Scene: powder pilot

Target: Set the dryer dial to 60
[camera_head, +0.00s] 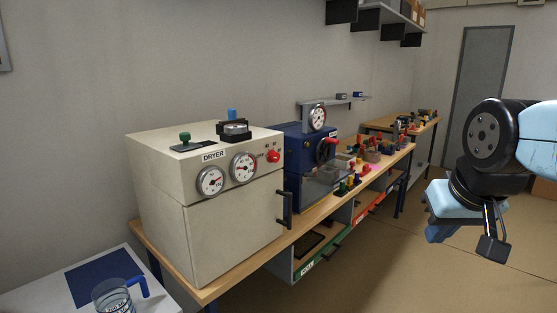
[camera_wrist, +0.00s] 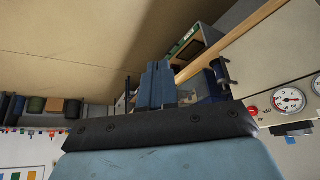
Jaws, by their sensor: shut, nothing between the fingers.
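The dryer (camera_head: 165,215) is a cream box marked DRYER on the left end of the wooden bench. Its front carries two round white dials, a left one (camera_head: 210,181) and a right one (camera_head: 244,167). Their scale numbers are too small to read. The right dial also shows in the wrist view (camera_wrist: 289,100), at the right edge, with the other dial partly cut off. My gripper (camera_head: 438,234) hangs at the far right of the head view, well away from the dryer and touching nothing. In the wrist view its blue fingers (camera_wrist: 157,84) are shut together and empty.
A red button (camera_head: 273,156) sits right of the dials, above a black door handle (camera_head: 285,209). A blue machine (camera_head: 312,150) with a gauge stands beside the dryer. Drawers below the bench stick out. Floor between gripper and bench is clear.

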